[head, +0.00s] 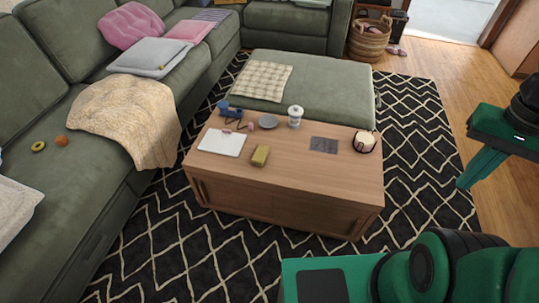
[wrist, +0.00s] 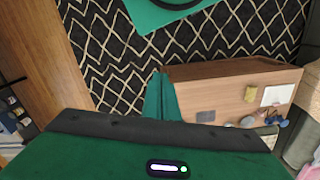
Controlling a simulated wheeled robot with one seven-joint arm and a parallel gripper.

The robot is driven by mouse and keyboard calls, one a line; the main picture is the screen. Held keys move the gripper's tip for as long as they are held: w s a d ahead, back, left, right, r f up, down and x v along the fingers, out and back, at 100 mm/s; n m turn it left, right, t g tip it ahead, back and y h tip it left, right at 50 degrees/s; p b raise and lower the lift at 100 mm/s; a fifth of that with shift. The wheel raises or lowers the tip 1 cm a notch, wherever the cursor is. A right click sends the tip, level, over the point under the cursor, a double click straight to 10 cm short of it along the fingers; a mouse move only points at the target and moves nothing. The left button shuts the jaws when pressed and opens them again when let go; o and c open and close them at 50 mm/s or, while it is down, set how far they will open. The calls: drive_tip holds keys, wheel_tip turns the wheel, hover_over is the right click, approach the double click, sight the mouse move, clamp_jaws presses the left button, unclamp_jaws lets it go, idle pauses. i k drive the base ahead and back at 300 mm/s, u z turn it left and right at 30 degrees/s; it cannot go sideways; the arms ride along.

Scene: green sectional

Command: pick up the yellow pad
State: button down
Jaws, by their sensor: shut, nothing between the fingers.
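The yellow pad (head: 260,155) is a small mustard-yellow block lying flat near the front edge of the wooden coffee table (head: 290,175), left of its middle. In the wrist view the pad (wrist: 250,93) is small, on the tabletop at the right. My gripper (head: 464,184) is up at the right side of the head view, well apart from the pad and to the right of the table. In the wrist view my gripper's green fingers (wrist: 161,95) are together with nothing between them. The pad is fully visible in the head view.
A white notebook (head: 222,142) lies left of the pad. A grey bowl (head: 267,123), white jar (head: 295,116), dark square (head: 324,145) and candle (head: 364,142) also sit on the table. A green sofa (head: 52,115) stands left, an ottoman (head: 320,90) behind. Patterned rug (head: 190,250) surrounds the table.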

sight(259, 157)
drive_tip(key=u, duration=1.35)
drive_tip(key=i, duration=1.2)
drive_tip(key=z, duration=0.75)
